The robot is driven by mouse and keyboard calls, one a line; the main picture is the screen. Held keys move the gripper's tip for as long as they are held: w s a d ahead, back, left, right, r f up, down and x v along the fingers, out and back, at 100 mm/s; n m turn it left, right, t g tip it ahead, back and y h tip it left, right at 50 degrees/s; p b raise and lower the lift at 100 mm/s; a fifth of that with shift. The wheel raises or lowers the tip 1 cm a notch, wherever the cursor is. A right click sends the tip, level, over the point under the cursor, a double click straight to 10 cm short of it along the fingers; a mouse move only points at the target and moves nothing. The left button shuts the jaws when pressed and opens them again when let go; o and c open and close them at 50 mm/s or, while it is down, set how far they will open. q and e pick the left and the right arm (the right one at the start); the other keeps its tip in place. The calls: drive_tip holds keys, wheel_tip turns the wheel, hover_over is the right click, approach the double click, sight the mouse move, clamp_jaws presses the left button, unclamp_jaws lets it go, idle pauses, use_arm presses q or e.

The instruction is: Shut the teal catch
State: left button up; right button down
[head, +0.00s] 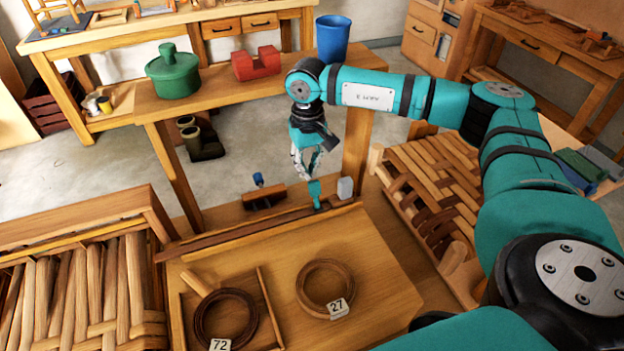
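The teal catch (315,190) is a small upright piece at the back edge of the wooden work board (375,280), at the right part of a dark wooden bar (245,231). My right gripper (308,172) points down from above, its fingertips right at the top of the catch. Whether the fingers touch the catch, and how far apart they are, is too small to tell. My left gripper is not in view.
A raised shelf with a green pot (173,74), a red block (256,64) and a blue cup (332,38) stands behind my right gripper. Coils tagged 72 (226,316) and 27 (325,288) lie on the board. A grey block (345,188) stands just right of the catch.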

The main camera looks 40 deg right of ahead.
sight(316, 194)
drive_tip(key=shift+s+f, duration=0.1)
drive_tip(key=shift+f, duration=0.1)
drive_tip(key=shift+d+f+b, duration=0.2)
drive_tip(key=shift+f+b, duration=0.7)
drive_tip(key=shift+f, duration=0.2)
drive_tip(key=shift+s+a+r, duration=0.1)
drive_tip(key=shift+s, duration=0.05)
drive_tip(key=shift+s+a, duration=0.2)
drive_tip(key=shift+s, duration=0.5)
drive_tip(key=shift+s+a, duration=0.2)
drive_tip(key=shift+s, duration=0.5)
drive_tip(key=shift+s+a, duration=0.2)
drive_tip(key=shift+s, duration=0.5)
drive_tip(key=shift+r, duration=0.1)
